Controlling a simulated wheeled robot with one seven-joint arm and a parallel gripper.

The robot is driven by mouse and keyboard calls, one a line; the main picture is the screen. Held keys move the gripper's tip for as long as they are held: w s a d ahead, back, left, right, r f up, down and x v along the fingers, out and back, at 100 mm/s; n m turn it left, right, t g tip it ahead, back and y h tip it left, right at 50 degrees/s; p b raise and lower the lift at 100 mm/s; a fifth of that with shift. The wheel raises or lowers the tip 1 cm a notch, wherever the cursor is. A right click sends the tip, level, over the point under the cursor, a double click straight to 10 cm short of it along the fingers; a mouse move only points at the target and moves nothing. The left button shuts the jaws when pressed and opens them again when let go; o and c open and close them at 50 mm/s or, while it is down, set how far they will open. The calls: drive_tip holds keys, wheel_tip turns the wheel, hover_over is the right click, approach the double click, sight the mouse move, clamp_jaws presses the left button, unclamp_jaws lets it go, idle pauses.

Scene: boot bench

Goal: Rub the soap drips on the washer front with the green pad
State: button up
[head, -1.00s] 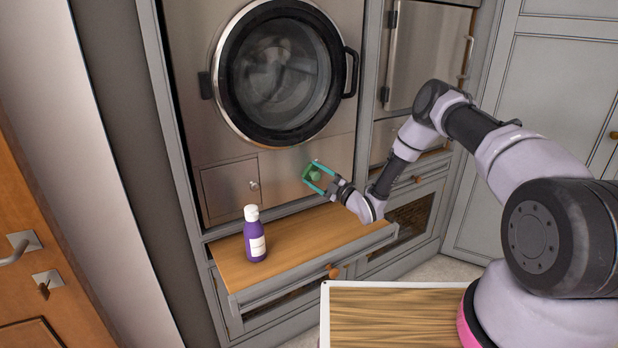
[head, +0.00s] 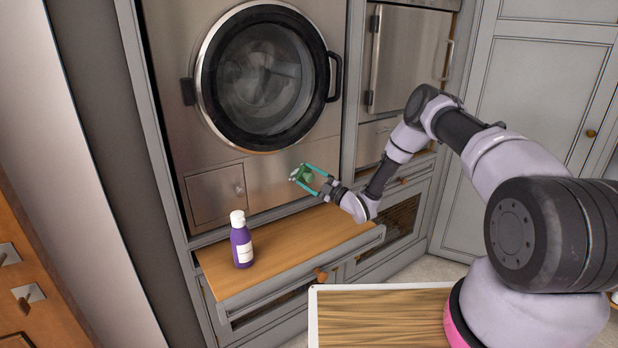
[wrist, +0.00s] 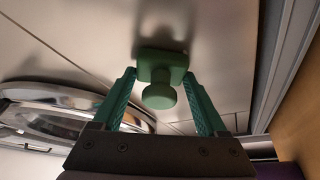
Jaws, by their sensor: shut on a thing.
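The steel washer front (head: 268,181) fills the upper left of the head view, below and around the round door. My gripper (head: 302,173) is at its lower panel, right of the small square flap. It is shut on the green pad (head: 307,177). In the wrist view the pad (wrist: 161,62) sits between the fingertips of my gripper (wrist: 160,76), its round knob facing me and its flat face toward the steel. A dark patch shows on the steel just beyond it. I cannot tell if the pad touches the steel. I cannot make out distinct soap drips.
A purple bottle with a white cap (head: 241,240) stands on the wooden bench top (head: 290,245), left of and below my gripper. The washer door (head: 265,78) is shut, its handle on the right. The bench top right of the bottle is clear.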

sight(282, 172)
drive_tip(key=shift+s+a, duration=0.65)
drive_tip(key=shift+a, duration=0.35)
drive_tip(key=shift+s+a, duration=0.7)
drive_tip(key=shift+a, duration=0.3)
drive_tip(key=shift+s+a, duration=0.65)
drive_tip(key=shift+a, duration=0.35)
drive_tip(key=shift+w+r, duration=0.2)
drive_tip(key=shift+r, duration=0.5)
drive_tip(key=shift+w+d, duration=0.7)
drive_tip(key=shift+d, duration=0.45)
drive_tip(key=shift+w+d, duration=0.7)
drive_tip(key=shift+d, duration=0.45)
drive_tip(key=shift+w+d, duration=0.7)
drive_tip(key=shift+d, duration=0.45)
drive_tip(key=shift+a, duration=0.1)
